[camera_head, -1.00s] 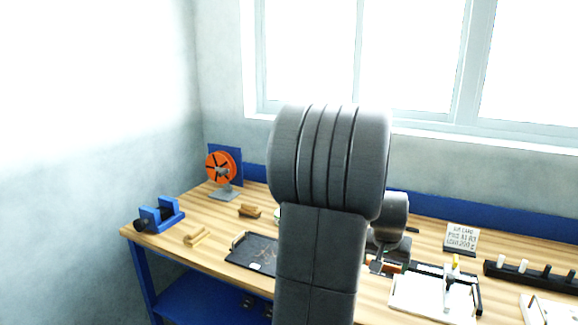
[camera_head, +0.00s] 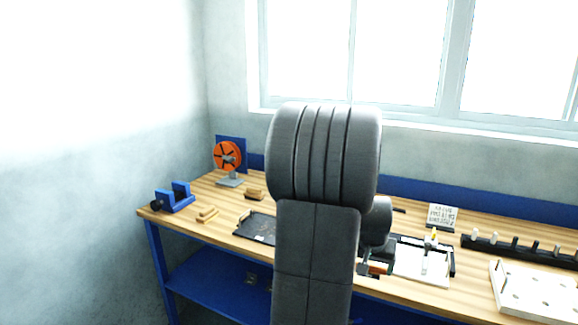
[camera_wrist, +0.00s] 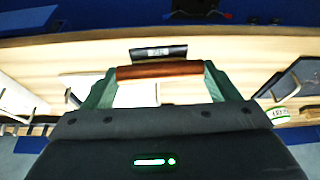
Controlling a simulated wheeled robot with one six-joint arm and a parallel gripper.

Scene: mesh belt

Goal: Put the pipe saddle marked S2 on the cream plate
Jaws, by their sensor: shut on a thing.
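My gripper (camera_wrist: 160,82) has green fingers and is shut on a reddish-brown bar-like piece (camera_wrist: 160,70). I see no S2 mark on that piece. A pale board with holes (camera_head: 535,290) lies at the bench's right end. A white board (camera_head: 420,264) with a clamp-like part on it lies closer to my gripper. I cannot tell which of these, if either, is the cream plate. My arm hides the bench's middle.
A dark tray (camera_head: 258,226), wooden blocks (camera_head: 207,215), a blue vise (camera_head: 173,197) and an orange reel (camera_head: 228,156) are on the left. A black rack with pegs (camera_head: 515,246) and a sign card (camera_head: 441,216) stand at the back right. A small labelled black piece (camera_wrist: 158,52) lies beyond my fingers.

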